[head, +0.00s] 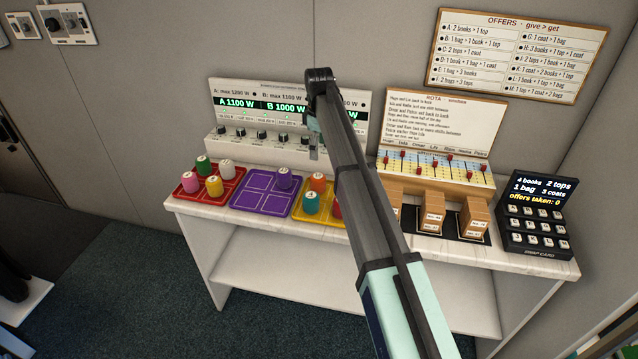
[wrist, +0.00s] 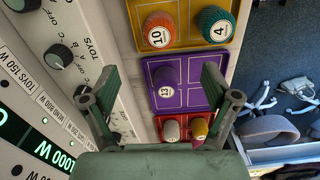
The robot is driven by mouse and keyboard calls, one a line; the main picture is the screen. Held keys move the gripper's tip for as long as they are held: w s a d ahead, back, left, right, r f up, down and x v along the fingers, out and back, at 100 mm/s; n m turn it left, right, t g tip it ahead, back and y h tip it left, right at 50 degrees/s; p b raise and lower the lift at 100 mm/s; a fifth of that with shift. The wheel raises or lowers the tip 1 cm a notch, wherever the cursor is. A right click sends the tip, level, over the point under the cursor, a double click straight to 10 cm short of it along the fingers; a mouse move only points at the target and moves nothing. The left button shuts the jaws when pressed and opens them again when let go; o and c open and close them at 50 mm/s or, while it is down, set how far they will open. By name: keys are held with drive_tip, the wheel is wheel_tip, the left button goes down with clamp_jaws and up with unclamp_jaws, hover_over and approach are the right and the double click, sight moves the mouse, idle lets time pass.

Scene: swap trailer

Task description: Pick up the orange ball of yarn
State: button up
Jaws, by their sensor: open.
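The orange ball of yarn (head: 319,180), a short rounded piece with a light number disc on top, sits at the back of the yellow tray (head: 300,213). In the wrist view the orange ball (wrist: 157,31) reads 10 and lies near the top edge, beside a teal ball (wrist: 214,27) marked 4. My gripper (head: 314,150) is above the counter, near the purple and yellow trays. In the wrist view my gripper (wrist: 160,85) is open and empty, its fingers framing the purple tray (wrist: 186,80). The orange ball is outside the fingers.
The purple tray holds one purple ball (head: 284,178). A red tray (head: 190,190) holds several balls. A red ball (head: 337,208) in the yellow tray is partly hidden by my arm. A white panel with knobs (head: 235,132) stands behind the trays. Brown boxes (head: 474,220) stand right.

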sight(319, 176)
wheel_tip(319, 176, down, 10)
drive_tip(key=shift+p, duration=1.2)
drive_tip(key=shift+w+a+f+p, duration=0.1)
drive_tip(key=shift+f+p, duration=1.05)
drive_tip(key=shift+f, duration=1.45)
drive_tip(key=c, duration=1.2)
